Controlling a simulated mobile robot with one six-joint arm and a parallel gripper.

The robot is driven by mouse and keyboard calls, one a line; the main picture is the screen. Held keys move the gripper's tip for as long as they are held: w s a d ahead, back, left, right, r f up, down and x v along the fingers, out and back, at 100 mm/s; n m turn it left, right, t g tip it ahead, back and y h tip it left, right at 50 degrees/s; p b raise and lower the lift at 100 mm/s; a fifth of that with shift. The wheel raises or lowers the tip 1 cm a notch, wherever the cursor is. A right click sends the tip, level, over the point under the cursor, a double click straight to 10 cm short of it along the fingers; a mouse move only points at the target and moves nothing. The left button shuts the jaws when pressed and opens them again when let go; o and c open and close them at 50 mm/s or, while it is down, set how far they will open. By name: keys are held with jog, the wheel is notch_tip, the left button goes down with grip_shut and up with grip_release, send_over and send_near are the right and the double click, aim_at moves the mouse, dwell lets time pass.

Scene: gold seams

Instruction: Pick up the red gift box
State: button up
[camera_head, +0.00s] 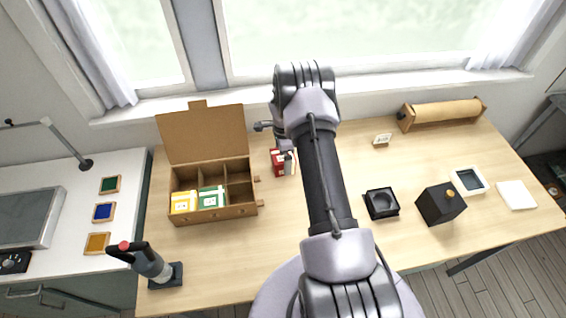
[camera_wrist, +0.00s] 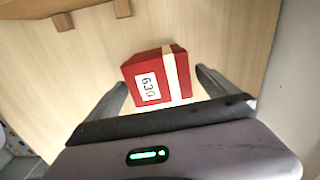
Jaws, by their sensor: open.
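The red gift box (camera_wrist: 143,76) has a cream ribbon band and a white label reading 630. In the wrist view it lies ahead of my gripper (camera_wrist: 160,90), roughly between the two open fingers, with a gap showing on each side. I cannot tell how far the fingertips reach along it. In the head view the red gift box (camera_head: 277,158) stands on the wooden table, just right of the compartment box. My gripper (camera_head: 287,158) is over it there, and my arm hides part of the area.
A wooden compartment box (camera_head: 215,213) with a raised lid holds a yellow box (camera_head: 183,202) and a green box (camera_head: 211,197). A black square holder (camera_head: 381,203), a black box (camera_head: 440,204) and a paper roll (camera_head: 445,111) stand to the right. Table between is clear.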

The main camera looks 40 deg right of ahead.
jog(key=shift+f, duration=0.65)
jog(key=shift+r, duration=0.15)
jog(key=c, duration=1.7)
jog(key=shift+c, duration=0.2)
